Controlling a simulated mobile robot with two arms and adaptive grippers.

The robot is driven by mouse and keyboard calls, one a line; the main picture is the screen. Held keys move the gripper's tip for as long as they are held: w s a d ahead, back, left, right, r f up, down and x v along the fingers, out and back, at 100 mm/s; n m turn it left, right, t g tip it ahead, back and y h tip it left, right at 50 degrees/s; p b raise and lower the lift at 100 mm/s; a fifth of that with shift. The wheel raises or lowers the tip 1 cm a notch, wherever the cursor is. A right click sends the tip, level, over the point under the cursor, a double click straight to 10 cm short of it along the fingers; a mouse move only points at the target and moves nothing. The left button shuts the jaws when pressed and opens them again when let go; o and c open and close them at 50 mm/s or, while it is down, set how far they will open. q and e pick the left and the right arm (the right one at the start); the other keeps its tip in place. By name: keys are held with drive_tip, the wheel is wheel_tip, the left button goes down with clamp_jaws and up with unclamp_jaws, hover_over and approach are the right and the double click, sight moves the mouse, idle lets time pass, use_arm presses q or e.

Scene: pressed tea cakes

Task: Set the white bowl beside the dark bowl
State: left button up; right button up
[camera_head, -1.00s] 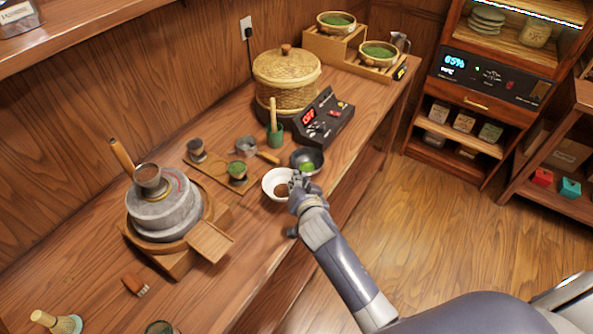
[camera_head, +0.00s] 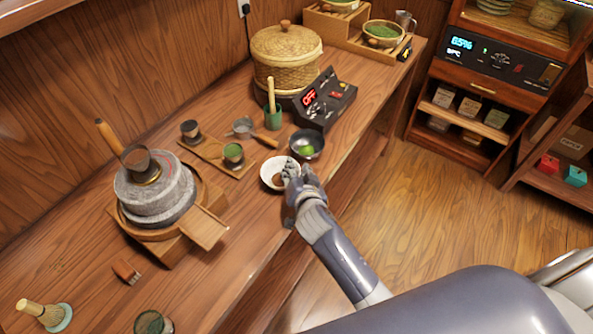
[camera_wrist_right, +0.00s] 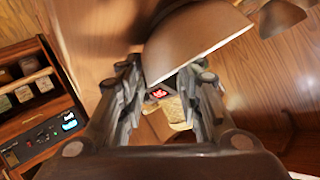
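The white bowl (camera_head: 268,183) stands near the front edge of the wooden counter, with something brown inside. The dark bowl (camera_head: 318,141) is just behind it and to the right, holding something green; a small gap seems to separate the bowls. My right gripper (camera_head: 290,172) is at the right side of the white bowl, covering part of its rim. In the right wrist view the gripper's fingers (camera_wrist_right: 165,85) are spread apart, with the bowl (camera_wrist_right: 195,40) close in front of and between them. Whether they touch it is unclear. My left gripper is out of view.
A stone mill (camera_head: 150,200) stands further left. A black control box (camera_head: 325,100) and a lidded basket (camera_head: 287,60) are behind. Bare counter lies in front of the board.

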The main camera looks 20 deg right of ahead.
drive_tip(key=shift+w+d+f, duration=0.1)
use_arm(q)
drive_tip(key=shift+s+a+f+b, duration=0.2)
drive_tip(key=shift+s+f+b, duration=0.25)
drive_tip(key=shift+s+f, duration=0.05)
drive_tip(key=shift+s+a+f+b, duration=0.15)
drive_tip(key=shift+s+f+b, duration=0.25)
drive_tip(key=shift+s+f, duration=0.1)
use_arm(e)
drive_tip(key=v, duration=1.2)
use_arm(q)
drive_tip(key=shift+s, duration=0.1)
